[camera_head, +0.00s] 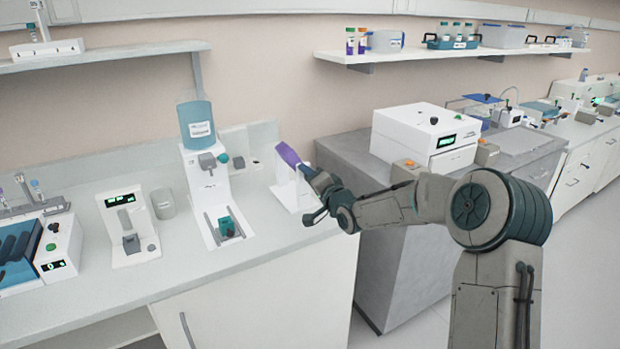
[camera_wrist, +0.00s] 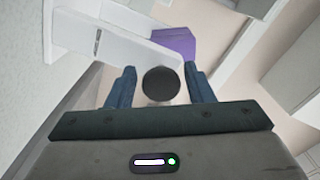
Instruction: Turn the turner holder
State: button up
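A purple piece (camera_head: 288,154) sits at the top of a white stand (camera_head: 292,193) near the right end of the white bench; I take this to be the turner holder. In the wrist view the purple part (camera_wrist: 175,42) and the white body (camera_wrist: 105,42) lie beyond my fingers. My gripper (camera_head: 309,193) is at the right side of the stand. In the wrist view my gripper (camera_wrist: 160,88) is open, with a dark round end (camera_wrist: 161,84) between its fingers and small gaps on both sides. I cannot tell what the round end belongs to.
A dispenser with a blue bottle (camera_head: 197,122) stands left of the stand. A small white device (camera_head: 128,228) is farther left. A grey bench (camera_head: 340,152) with a white instrument (camera_head: 424,137) is at the right. A wall shelf (camera_head: 455,55) hangs above.

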jog(key=b+v, duration=0.1)
jog(key=v, duration=1.2)
jog(key=shift+s+d, duration=0.25)
jog(key=shift+s, duration=0.1)
